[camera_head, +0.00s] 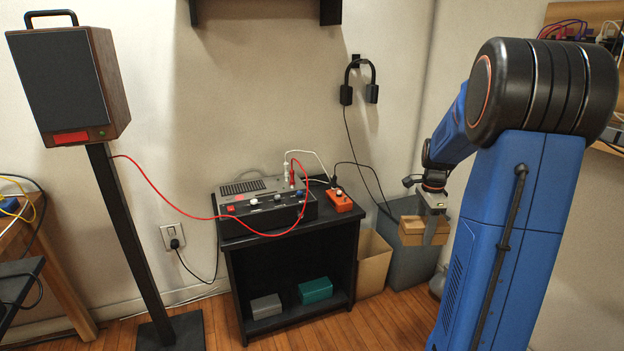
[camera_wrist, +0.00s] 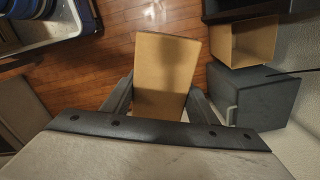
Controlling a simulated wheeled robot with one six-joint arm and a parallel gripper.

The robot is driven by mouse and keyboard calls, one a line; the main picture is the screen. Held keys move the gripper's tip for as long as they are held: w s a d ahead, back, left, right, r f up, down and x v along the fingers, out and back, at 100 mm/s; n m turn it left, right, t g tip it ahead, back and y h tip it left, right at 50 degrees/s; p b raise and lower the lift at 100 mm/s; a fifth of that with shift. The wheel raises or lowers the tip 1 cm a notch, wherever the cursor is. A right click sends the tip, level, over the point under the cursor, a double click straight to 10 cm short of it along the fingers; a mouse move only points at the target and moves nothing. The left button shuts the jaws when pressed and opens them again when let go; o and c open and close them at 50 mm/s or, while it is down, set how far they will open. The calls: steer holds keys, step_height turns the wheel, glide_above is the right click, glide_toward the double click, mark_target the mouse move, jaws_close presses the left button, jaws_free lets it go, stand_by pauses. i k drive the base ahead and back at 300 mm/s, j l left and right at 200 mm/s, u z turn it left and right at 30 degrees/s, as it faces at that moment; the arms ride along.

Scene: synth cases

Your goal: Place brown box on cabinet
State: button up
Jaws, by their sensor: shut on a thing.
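The brown box (camera_head: 411,231) is held in the air by my gripper (camera_head: 430,228), in front of a grey cabinet (camera_head: 408,268) at the right of the head view. In the wrist view, the box (camera_wrist: 160,75) sits between the two dark fingers of my gripper (camera_wrist: 160,103), which is shut on it. The box's near end is hidden by the gripper body. The grey cabinet (camera_wrist: 268,92) shows to the right of the box in the wrist view, with a light handle on its side. The held box partly covers the cabinet in the head view.
An open tan bin (camera_head: 373,268) stands left of the grey cabinet. A black shelf unit (camera_head: 285,256) carries an electronic device (camera_head: 268,210) and an orange pedal (camera_head: 338,201), with cables running off it. A speaker (camera_head: 68,85) on a stand is at left. Wooden floor is open in front.

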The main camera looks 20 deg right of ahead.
mark_target(317, 182)
steer(key=i, duration=1.55)
